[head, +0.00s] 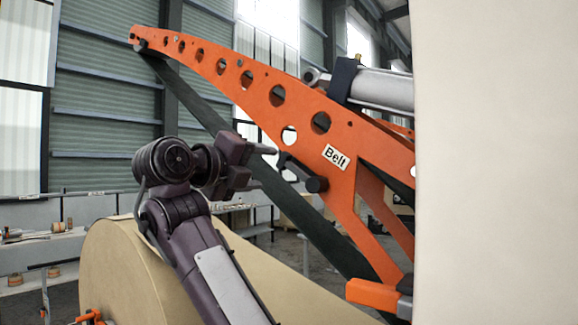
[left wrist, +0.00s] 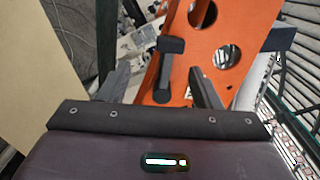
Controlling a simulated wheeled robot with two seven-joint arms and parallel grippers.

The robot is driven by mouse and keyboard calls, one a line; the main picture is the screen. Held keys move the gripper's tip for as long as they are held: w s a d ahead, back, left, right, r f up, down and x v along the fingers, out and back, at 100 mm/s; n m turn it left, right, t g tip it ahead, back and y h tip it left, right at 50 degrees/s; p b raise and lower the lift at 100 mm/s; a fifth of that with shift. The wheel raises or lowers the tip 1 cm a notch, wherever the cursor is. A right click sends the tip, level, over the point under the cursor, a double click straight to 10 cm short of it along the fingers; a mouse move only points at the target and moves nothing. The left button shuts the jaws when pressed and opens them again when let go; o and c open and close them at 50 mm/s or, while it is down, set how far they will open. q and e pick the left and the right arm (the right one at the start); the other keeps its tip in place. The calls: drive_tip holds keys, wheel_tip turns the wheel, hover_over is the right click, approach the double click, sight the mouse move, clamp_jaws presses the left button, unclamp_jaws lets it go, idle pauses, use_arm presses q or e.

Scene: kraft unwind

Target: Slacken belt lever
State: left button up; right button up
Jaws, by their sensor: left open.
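My left gripper (head: 268,168) is open, just left of the lever in the head view. In the left wrist view the lever (left wrist: 162,78) appears between the two spread fingers of my left gripper (left wrist: 163,84), nearer the left finger. I cannot tell whether a finger touches it. The dark belt (head: 250,168) runs down behind the orange arm. My right gripper is not in view.
The orange arm (head: 262,88) with round holes slants down to the right. A large kraft paper roll (head: 112,262) stands below my left arm. A broad pale surface (head: 495,160) blocks the right side. A grey cylinder (head: 380,90) lies behind the arm's upper edge.

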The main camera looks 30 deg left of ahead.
sight(282, 163)
use_arm(q)
drive_tip(key=w+p, duration=0.1)
drive_tip(key=w, duration=0.1)
drive_tip(key=w+r+p, duration=0.1)
drive_tip(key=w+p, duration=0.2)
drive_tip(key=p, duration=0.1)
drive_tip(key=shift+w+d+r, duration=0.25)
drive_tip(key=shift+w+r, duration=0.05)
drive_tip(key=shift+w, duration=0.1)
drive_tip(key=shift+w+f+p, duration=0.15)
drive_tip(key=shift+w+p, duration=0.3)
drive_tip(key=shift+w, duration=0.15)
drive_tip(key=shift+s, duration=0.1)
clamp_jaws()
drive_tip(key=shift+f, duration=0.1)
